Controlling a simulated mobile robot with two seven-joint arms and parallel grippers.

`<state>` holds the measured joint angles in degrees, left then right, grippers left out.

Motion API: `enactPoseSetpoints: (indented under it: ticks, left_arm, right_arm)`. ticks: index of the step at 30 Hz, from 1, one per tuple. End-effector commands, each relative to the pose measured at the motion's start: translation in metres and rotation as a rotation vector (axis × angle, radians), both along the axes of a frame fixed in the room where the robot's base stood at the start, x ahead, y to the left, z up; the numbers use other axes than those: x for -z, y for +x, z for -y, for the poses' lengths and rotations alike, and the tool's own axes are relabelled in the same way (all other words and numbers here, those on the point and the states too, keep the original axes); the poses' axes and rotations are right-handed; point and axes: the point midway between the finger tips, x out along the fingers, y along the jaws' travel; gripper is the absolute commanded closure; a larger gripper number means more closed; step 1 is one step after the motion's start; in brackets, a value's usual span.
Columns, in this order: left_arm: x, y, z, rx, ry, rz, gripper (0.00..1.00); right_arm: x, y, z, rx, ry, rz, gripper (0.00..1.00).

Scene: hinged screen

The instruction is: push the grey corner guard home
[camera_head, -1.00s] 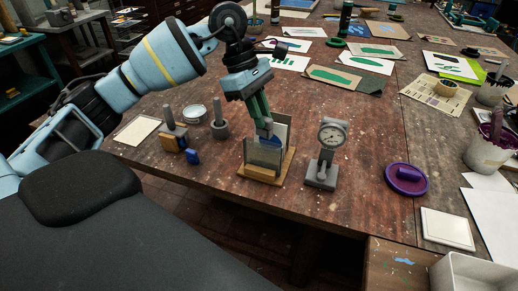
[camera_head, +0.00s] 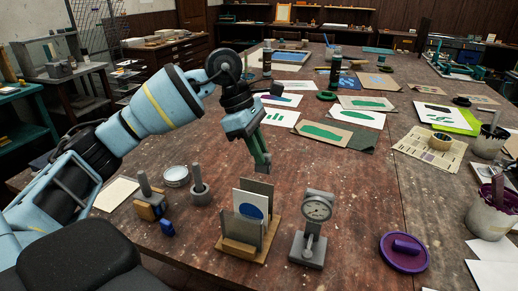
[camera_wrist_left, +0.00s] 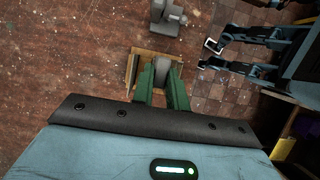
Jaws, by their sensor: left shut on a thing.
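The hinged screen (camera_head: 237,228) stands on a wooden base near the table's front edge. It has upright grey panels around a white panel (camera_head: 251,198) with a blue disc. My left gripper (camera_head: 262,168) is above the screen, fingers pointing down. Its green fingers are shut on a small grey piece, which I take for the grey corner guard; it is hardly visible in the head view. In the left wrist view, grey shows between and beyond the fingertips (camera_wrist_left: 163,84), with the wooden base (camera_wrist_left: 131,74) below. I cannot tell whether the piece touches the screen. My right gripper is not clearly visible.
A grey dial gauge (camera_head: 317,210) stands close right of the screen. A purple lid (camera_head: 404,252) lies right. Bare table lies between gauge and lid.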

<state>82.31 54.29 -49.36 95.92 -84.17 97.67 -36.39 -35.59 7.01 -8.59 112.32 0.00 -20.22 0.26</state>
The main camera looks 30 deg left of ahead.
Motion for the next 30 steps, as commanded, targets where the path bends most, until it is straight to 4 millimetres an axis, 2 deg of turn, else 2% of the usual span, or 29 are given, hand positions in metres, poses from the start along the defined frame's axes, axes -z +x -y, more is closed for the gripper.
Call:
enactPoseSetpoints:
  ticks: [8,30]
  left_arm:
    - [0.019,0.0,0.0,0.002,0.0,-0.004,1.0]
    - [0.015,0.0,0.0,0.001,0.0,0.0,1.0]
  right_arm:
    - [0.004,-0.001,-0.001,0.0,0.002,-0.004,0.64]
    - [-0.001,0.003,-0.002,0.003,0.005,0.005,0.64]
